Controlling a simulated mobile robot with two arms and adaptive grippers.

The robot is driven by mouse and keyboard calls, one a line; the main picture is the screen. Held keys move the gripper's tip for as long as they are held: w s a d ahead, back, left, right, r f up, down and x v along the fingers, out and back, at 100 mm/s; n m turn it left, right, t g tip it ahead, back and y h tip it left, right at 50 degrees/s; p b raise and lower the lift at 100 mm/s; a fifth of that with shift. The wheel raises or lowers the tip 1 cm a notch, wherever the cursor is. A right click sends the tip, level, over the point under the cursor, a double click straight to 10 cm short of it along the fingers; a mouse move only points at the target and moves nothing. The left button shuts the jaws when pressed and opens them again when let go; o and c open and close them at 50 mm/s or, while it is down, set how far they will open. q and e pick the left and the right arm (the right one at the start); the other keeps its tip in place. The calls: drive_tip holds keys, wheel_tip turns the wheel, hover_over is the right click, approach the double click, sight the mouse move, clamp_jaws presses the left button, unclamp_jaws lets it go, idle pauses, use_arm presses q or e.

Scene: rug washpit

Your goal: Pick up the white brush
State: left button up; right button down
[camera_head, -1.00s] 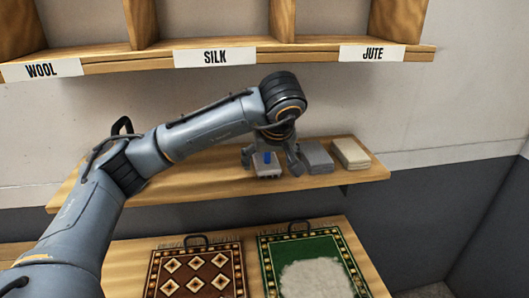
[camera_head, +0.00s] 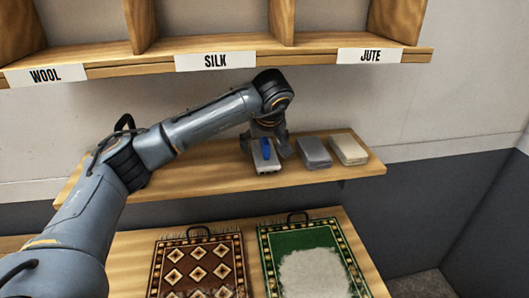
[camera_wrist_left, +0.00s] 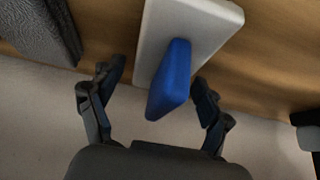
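The white brush (camera_head: 266,167) is a pale block with a blue handle on top. It lies on the wooden wall shelf, leftmost of a row. It also shows in the left wrist view (camera_wrist_left: 205,22), with its blue handle (camera_wrist_left: 171,78) pointing toward the gripper. My left gripper (camera_head: 265,147) is open above and behind the brush. In the left wrist view the fingers (camera_wrist_left: 157,82) stand apart, one on each side of the blue handle, with gaps visible. My right gripper is not in view.
A grey block (camera_head: 314,153) and a cream block (camera_head: 349,150) lie right of the brush on the shelf (camera_head: 205,172). Cubbies labelled WOOL, SILK and JUTE hang above. A brown rug (camera_head: 197,265) and a green rug (camera_head: 312,262) lie below. The shelf's left part is clear.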

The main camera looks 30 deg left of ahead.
sight(268, 163)
use_arm(q)
drive_tip(key=c, duration=1)
drive_tip(key=shift+r, duration=0.1)
drive_tip(key=shift+r+b, duration=0.6)
drive_tip(key=s+d+b, duration=0.1)
drive_tip(key=s, duration=0.1)
drive_tip(key=s+d+b, duration=0.1)
drive_tip(key=s+d, duration=0.3)
drive_tip(key=shift+s+f+b, duration=0.1)
drive_tip(key=shift+s+b, duration=0.25)
drive_tip(key=shift+b, duration=0.05)
drive_tip(key=s+d, duration=0.6)
drive_tip(key=s, duration=0.1)
drive_tip(key=shift+s+b, duration=0.35)
drive_tip(key=shift+b, duration=0.1)
